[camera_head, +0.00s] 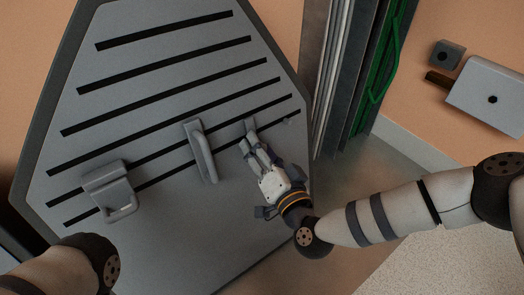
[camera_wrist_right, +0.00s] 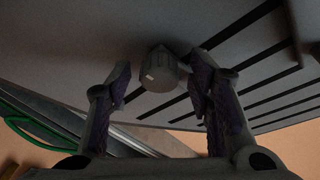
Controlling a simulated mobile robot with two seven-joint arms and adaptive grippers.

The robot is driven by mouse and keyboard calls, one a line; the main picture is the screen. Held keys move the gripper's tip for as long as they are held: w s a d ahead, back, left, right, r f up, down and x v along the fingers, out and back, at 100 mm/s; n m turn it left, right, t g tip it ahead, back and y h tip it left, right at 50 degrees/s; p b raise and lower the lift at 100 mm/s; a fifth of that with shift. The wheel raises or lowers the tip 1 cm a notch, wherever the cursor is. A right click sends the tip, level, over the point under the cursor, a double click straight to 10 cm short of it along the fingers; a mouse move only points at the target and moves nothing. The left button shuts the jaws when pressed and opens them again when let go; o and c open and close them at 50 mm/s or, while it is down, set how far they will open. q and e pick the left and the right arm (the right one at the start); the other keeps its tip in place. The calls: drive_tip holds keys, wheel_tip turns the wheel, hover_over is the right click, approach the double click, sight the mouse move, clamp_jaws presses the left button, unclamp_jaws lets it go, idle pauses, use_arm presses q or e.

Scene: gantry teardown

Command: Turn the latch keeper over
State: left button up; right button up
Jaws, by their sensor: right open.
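The latch keeper appears to be the small grey knob-like piece (camera_head: 249,125) on the right part of the large slotted grey panel (camera_head: 150,70). In the right wrist view the knob (camera_wrist_right: 159,74) is rounded, with a small white mark on its side. My right gripper (camera_head: 251,146) points at it from below and is open. In the wrist view its two fingers (camera_wrist_right: 160,82) stand to either side of the knob, with gaps on both sides and no visible contact. My left gripper is out of view; only part of that arm shows at the lower left.
A grey bar handle (camera_head: 203,155) stands on the panel left of my right gripper. A grey bracket (camera_head: 110,190) sits further left. Metal rails and a green cable (camera_head: 375,80) run beside the panel's right edge. A light grey box (camera_head: 490,98) is at the far right.

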clamp_jaws()
